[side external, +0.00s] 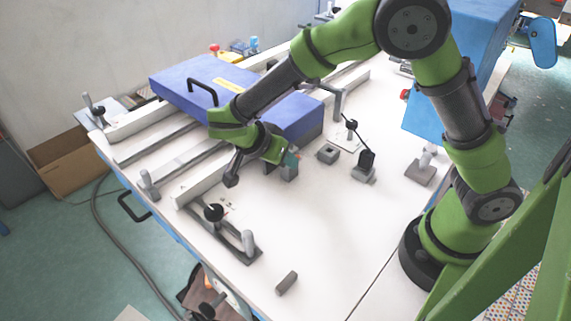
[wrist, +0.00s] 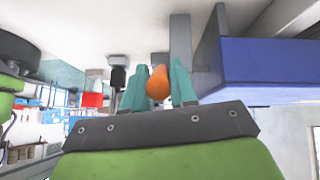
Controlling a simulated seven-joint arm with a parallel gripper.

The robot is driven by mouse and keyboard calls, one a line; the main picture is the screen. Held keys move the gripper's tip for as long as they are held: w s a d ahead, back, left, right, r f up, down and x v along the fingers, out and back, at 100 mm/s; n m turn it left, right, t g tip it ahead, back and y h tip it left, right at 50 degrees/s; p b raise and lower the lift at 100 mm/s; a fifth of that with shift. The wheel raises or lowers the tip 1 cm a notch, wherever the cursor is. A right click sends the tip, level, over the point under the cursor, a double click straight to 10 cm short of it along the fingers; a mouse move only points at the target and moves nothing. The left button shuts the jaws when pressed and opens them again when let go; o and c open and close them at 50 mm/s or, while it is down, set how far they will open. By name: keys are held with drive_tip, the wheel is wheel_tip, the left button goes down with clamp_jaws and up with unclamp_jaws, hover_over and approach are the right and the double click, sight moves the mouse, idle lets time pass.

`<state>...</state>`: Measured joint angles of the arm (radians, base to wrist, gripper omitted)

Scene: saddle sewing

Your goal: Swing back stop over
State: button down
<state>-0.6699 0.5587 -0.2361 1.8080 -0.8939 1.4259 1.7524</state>
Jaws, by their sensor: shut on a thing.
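My gripper (side external: 291,158) is low over the white table, just in front of the blue sewing unit, pointing down and to the right. In the wrist view its two teal fingers (wrist: 159,68) are shut on an orange knob (wrist: 157,88). In the side view the fingers hide this knob. A grey block (side external: 289,173) stands directly below the fingertips. A grey post (wrist: 180,40) shows behind the knob in the wrist view. I cannot tell for sure which of these parts is the back stop, or how the knob joins them.
The blue cover (side external: 190,85) with a black handle lies behind my gripper. To the right stand a small grey block (side external: 328,154) and a black-topped lever clamp (side external: 365,165). A black-knobbed clamp (side external: 214,213) is at the front left. The front middle table is mostly clear.

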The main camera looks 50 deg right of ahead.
drive_tip(key=shift+a+f+h, duration=0.15)
drive_tip(key=shift+f+h, duration=0.1)
drive_tip(key=shift+h, duration=0.15)
drive_tip(key=c, duration=1)
unclamp_jaws()
drive_tip(key=shift+o, duration=0.2)
drive_tip(key=v, duration=1.6)
drive_tip(key=shift+a+r, duration=0.3)
